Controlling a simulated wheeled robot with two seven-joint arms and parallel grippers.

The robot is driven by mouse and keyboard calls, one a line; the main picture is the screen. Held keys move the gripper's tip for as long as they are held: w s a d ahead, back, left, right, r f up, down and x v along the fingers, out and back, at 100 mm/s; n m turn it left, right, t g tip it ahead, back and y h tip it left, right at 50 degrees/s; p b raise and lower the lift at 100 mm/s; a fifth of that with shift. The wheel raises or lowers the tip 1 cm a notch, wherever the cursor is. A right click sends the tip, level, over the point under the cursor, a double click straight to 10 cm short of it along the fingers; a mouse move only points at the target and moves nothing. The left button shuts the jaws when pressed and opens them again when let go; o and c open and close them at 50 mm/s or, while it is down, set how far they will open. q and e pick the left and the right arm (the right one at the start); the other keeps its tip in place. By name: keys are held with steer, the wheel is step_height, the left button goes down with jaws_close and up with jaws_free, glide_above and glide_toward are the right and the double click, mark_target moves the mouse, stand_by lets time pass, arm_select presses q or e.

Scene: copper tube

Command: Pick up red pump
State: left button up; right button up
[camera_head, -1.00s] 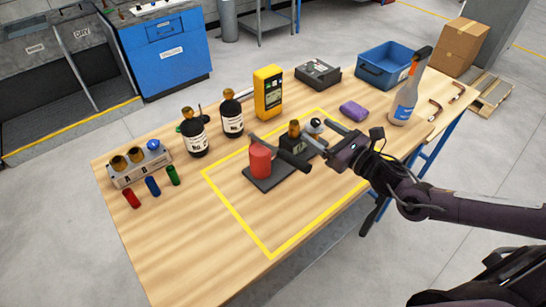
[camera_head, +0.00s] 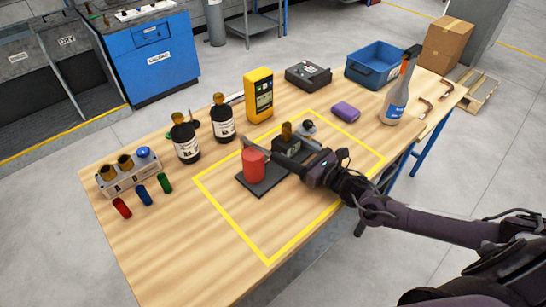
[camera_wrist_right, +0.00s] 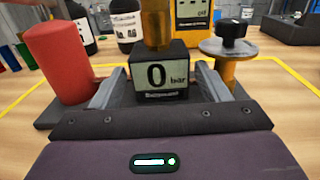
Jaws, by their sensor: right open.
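The red pump is a red cylinder (camera_head: 253,163) on a dark base plate (camera_head: 262,187), which also carries a black gauge block (camera_head: 287,144) with a brass top and a black knob on a round disc (camera_head: 306,128). The wrist view shows the red cylinder (camera_wrist_right: 57,62) at left and the gauge block (camera_wrist_right: 158,77) reading "0 bar". My right gripper (camera_wrist_right: 158,80) is open, one finger to each side of the gauge block in that view; contact cannot be told. In the head view my right gripper (camera_head: 297,154) is low beside the pump and partly covers it. My left gripper is not in view.
Yellow tape (camera_head: 230,233) outlines an area around the pump. Two dark bottles (camera_head: 186,143) and a yellow meter (camera_head: 259,94) stand behind. A purple sponge (camera_head: 345,112) and spray bottle (camera_head: 396,98) are to the right. The front left table is clear.

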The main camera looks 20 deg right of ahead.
mark_target(294, 147)
steer(key=x, duration=0.4)
steer(key=shift+s, duration=0.1)
jaws_close()
steer(key=shift+w+r, duration=0.2)
steer(key=shift+r, duration=0.3)
steer(key=shift+w+d+f, duration=0.1)
